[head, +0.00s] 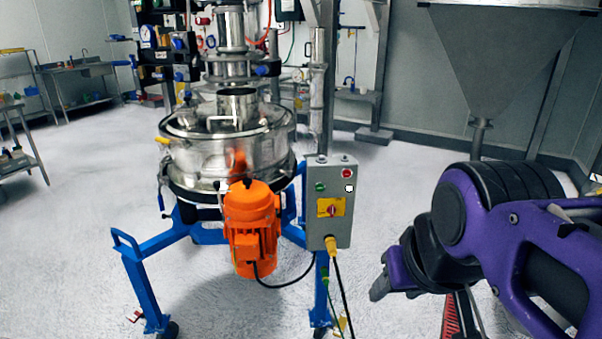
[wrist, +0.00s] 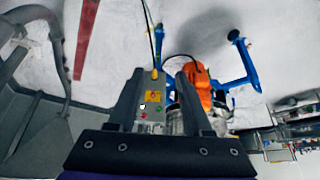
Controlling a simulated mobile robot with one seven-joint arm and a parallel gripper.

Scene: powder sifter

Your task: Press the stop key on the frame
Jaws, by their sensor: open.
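The grey control box (head: 335,225) stands upright on the blue sifter frame (head: 150,285). Its face has a red button (head: 346,174) at upper right, a green button (head: 320,186) at left and a yellow plate with a red rotary switch (head: 331,208). Key labels are too small to read. My gripper (head: 385,280) is right of and below the box in the head view, apart from it. In the wrist view, my gripper (wrist: 162,72) is open and empty. The box (wrist: 151,84) shows upside down between its fingers, with the red button (wrist: 143,115) near the left finger.
An orange motor (head: 252,225) hangs left of the box, under the steel sifter drum (head: 225,155). A yellow-plugged cable (head: 331,243) leaves the box's underside. A steel hopper (head: 500,60) stands at back right. Floor right of the box is partly clear.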

